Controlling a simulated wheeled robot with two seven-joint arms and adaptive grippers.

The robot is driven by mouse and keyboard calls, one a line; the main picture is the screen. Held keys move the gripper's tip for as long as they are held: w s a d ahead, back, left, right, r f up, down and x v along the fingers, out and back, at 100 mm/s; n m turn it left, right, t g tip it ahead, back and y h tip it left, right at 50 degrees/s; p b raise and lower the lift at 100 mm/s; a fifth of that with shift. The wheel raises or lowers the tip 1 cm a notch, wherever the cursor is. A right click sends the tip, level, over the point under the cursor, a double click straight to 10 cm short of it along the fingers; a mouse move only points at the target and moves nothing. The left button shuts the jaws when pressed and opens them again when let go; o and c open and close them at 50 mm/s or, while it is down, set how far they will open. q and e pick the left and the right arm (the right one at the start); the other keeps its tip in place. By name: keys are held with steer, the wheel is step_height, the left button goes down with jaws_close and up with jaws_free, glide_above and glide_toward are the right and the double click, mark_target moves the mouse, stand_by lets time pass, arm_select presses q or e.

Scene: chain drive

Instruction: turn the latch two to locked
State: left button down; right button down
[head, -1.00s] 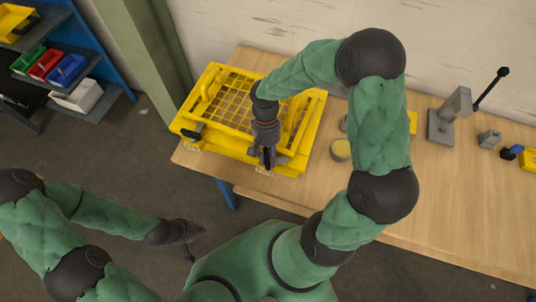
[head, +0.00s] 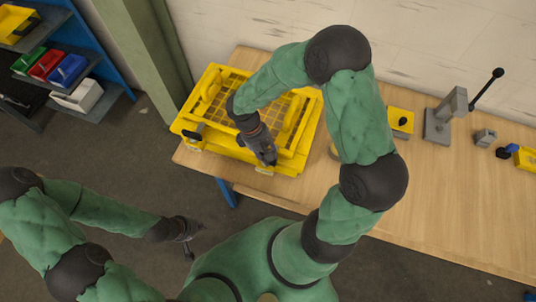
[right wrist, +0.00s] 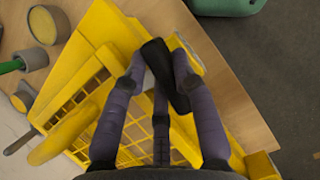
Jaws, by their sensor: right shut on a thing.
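The yellow guard (head: 207,153) with a grid top and two loop handles sits on the wooden table. One black latch lever (head: 192,135) shows at its front left. My right gripper (head: 268,160) is at the guard's front right corner, covering the latch there in the head view. In the right wrist view its fingers (right wrist: 160,85) are closed around a black latch lever (right wrist: 157,62), which lies aslant between them beside the yellow rim. My left gripper (head: 192,236) is open and empty, low, away from the table's front edge.
A yellow block with a black part (head: 400,122), a grey lever press (head: 440,118) and small grey and blue parts stand to the right on the table (head: 450,210). A shelf with coloured bins (head: 68,69) is at the far left. The table's front right is clear.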

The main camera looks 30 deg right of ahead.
steer(key=shift+w+n+h, duration=0.1)
steer(key=shift+n+h, duration=0.3)
steer(key=shift+n, duration=0.7)
steer(key=shift+t, duration=0.4)
steer(key=c, duration=1)
jaws_free()
steer(key=v, duration=1.2)
